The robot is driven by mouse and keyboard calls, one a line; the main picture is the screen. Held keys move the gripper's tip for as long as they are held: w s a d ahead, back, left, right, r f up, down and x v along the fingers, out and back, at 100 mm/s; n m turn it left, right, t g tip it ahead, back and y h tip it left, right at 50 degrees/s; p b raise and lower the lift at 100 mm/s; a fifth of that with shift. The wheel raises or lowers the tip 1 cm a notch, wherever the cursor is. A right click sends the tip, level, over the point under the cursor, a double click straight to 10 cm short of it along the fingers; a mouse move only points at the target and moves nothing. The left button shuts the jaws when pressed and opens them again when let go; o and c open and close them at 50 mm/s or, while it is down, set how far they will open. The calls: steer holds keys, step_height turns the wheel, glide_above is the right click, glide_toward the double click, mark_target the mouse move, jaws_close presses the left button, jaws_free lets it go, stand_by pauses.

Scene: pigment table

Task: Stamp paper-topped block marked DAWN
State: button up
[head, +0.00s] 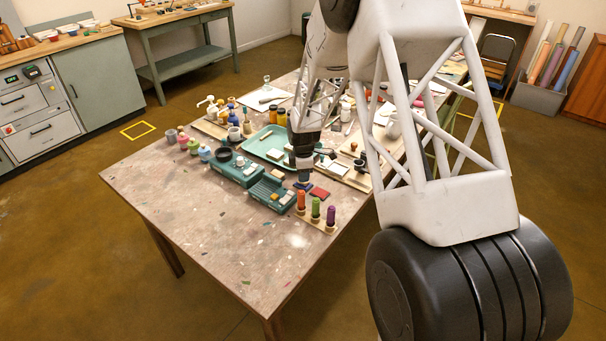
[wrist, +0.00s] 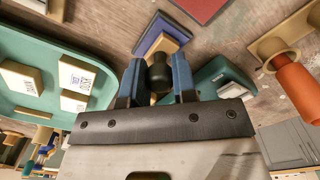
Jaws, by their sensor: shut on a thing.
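My gripper (wrist: 158,76) is shut on a dark-knobbed stamp (wrist: 158,66) between its two blue fingers in the wrist view. A tan part shows just beyond the knob, over or against a blue-purple ink pad (wrist: 150,37); I cannot tell whether they touch. Pale-topped blocks lie in the teal tray (wrist: 38,42) on the left. One block (wrist: 76,78) has printed marks on its top, but I cannot read them as DAWN; another block (wrist: 22,76) lies left of it.
A rack holds orange (head: 301,202), green (head: 316,209) and purple (head: 331,215) handled pieces close by. A teal case (head: 268,190) stands left of my gripper. The table's front left is clear apart from small chips.

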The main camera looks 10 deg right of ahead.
steer(key=shift+s, duration=0.1)
stand_by(0.3)
steer(key=shift+r, duration=3.5)
steer(key=shift+w, duration=0.25)
steer(key=w+a+r, duration=0.1)
steer(key=w, duration=2)
steer(key=shift+w, duration=0.3)
steer(key=shift+f, duration=2.95)
steer(key=shift+f, duration=0.5)
